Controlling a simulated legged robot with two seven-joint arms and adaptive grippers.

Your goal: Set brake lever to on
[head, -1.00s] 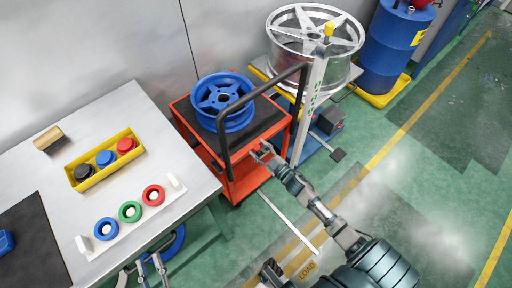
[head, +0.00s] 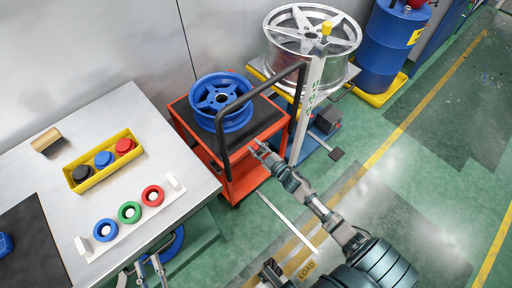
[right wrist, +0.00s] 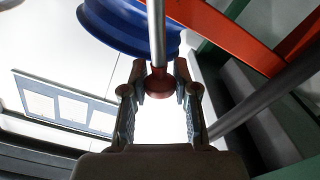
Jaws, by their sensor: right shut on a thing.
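The brake lever shows in the right wrist view as a grey rod with a dull red knob (right wrist: 160,82) at its end. My right gripper (right wrist: 161,76) has its two fingers around this knob, one on each side, and is shut on it. In the head view my right gripper (head: 257,149) is at the right side of the orange cart (head: 241,180), just below its black handle. The lever is too small to make out there. My left gripper (head: 143,272) is at the bottom edge, beside the bench, with its fingers apart and partly cut off.
A blue wheel (head: 221,101) lies on the cart's black top. The cart's black handle (head: 222,125) rises close to my right gripper. A white post (head: 307,110) and a silver wheel (head: 313,35) stand behind. The bench (head: 100,130) is left; green floor is free at right.

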